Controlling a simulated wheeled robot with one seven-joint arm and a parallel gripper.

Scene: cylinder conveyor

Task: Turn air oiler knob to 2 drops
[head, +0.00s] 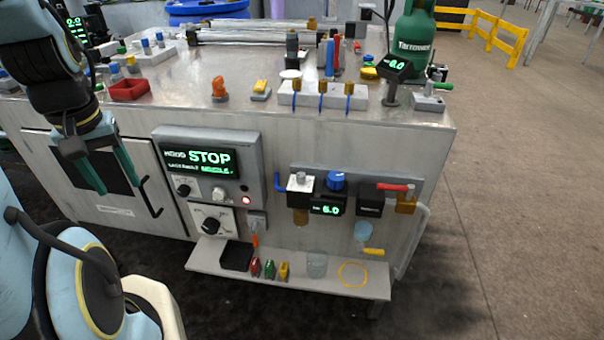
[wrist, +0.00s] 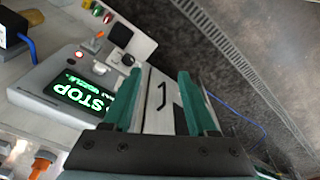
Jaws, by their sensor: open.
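The air unit is on the front panel at right in the head view. A silver-white knob (head: 300,179) tops its left black block, with an amber-brown bowl (head: 300,216) below; this looks like the oiler, but its scale is too small to read. A blue knob (head: 336,180) sits beside it, above a green display (head: 327,207) that seems to read 6.0. My gripper (head: 108,180) is open and empty at far left, well away from the knobs. In the wrist view my gripper (wrist: 160,78) has its green fingers apart, with a cabinet door behind.
The STOP control box (head: 207,165) lies between my gripper and the air unit. A red-handled valve (head: 395,187) is right of the unit. A low shelf (head: 205,262) juts out below, holding small coloured items. The floor to the right is clear.

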